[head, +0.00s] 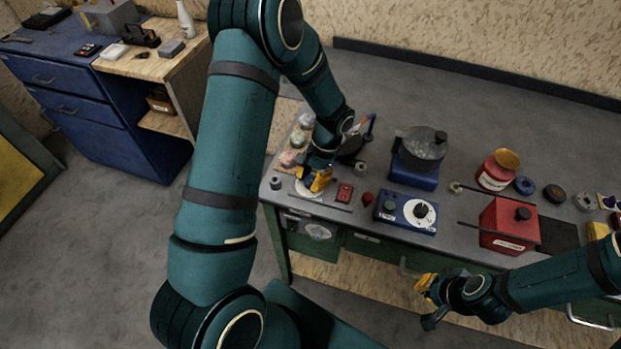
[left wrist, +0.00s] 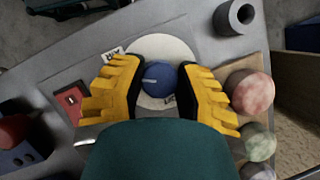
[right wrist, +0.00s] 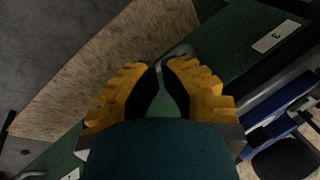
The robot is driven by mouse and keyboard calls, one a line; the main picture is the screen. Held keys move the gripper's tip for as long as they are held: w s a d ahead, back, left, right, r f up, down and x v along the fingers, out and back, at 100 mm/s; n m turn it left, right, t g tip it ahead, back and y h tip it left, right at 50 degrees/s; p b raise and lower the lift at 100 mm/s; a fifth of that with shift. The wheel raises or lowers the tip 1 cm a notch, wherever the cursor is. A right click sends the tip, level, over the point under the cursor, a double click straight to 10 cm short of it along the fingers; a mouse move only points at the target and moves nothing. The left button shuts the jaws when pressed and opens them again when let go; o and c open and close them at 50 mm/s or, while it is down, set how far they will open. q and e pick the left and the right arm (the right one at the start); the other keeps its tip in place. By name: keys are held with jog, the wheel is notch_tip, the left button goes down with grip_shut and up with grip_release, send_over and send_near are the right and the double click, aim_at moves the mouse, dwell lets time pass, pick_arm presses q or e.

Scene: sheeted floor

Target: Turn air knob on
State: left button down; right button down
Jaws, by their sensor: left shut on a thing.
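A round dark-blue knob (left wrist: 158,78) with a white pointer line sits on a white disc (left wrist: 165,47) in the left wrist view. My left gripper (left wrist: 160,80) is shut on the knob, with a yellow finger on each side of it. In the head view my left gripper (head: 315,181) is low over the disc at the bench's left end, and it hides most of the knob. A small label shows at the disc's upper left. My right gripper (head: 428,290) is in front of the bench; its fingertips (right wrist: 162,66) are close together in the right wrist view.
A red switch box (head: 345,193), blue hotplate unit (head: 405,211) and red box (head: 508,225) stand on the bench right of the knob. Several pale balls (head: 290,159) and a grey cylinder (left wrist: 235,16) are close by. Floor in front is clear.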

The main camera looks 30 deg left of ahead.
pick_arm(q)
jog(key=shift+s, duration=0.15)
jog(key=c, duration=0.6)
grip_release()
jog(key=v, duration=1.2)
